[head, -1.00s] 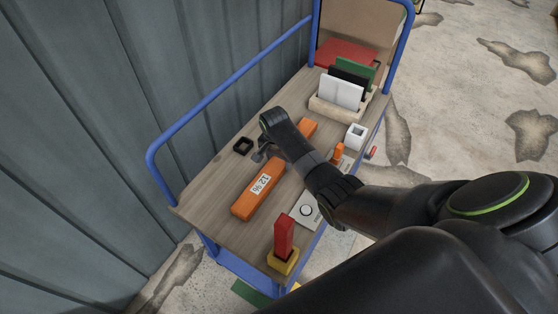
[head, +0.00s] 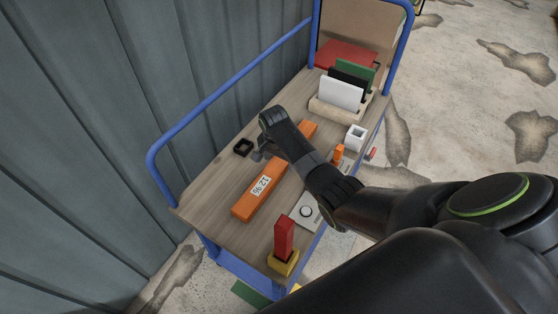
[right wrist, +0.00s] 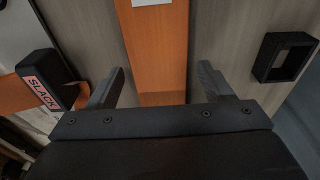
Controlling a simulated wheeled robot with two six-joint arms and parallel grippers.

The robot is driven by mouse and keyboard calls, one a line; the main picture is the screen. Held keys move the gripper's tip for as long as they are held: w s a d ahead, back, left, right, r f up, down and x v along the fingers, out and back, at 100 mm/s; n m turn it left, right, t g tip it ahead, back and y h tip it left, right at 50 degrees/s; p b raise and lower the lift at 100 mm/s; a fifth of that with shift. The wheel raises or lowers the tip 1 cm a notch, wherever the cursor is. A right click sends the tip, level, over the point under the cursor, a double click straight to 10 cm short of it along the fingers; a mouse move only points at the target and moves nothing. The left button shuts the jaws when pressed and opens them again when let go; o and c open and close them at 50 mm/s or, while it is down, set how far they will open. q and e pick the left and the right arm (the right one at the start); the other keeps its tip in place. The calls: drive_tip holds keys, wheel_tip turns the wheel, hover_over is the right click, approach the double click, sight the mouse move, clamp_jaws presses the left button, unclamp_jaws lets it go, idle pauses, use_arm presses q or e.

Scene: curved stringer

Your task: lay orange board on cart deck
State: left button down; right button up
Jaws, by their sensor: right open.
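The orange board (head: 245,205) lies lengthwise on the wooden cart deck (head: 207,190), with a white printed label on its upper face. Its far part (head: 309,128) shows beyond my right arm, and its middle is hidden under the wrist. My right gripper (head: 262,154) is over the middle of the board. In the right wrist view the right gripper (right wrist: 160,82) is open, one finger on each side of the board (right wrist: 157,50), with visible gaps between. I cannot tell how far above the deck the fingertips are. My left gripper is out of view.
A black square ring (head: 243,147) lies left of the board. A dial plate (head: 306,210) and a red block on a yellow base (head: 284,240) are near the front right. A white cube (head: 355,138) and a rack of panels (head: 340,108) stand farther back. Blue rails (head: 225,88) edge the cart.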

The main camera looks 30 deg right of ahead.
sight(277, 165)
wheel_tip(277, 165, up, 11)
drive_tip(key=a+p, duration=0.1)
drive_tip(key=shift+s+p, duration=0.3)
drive_tip(key=shift+s, duration=0.05)
drive_tip(key=shift+f, duration=0.1)
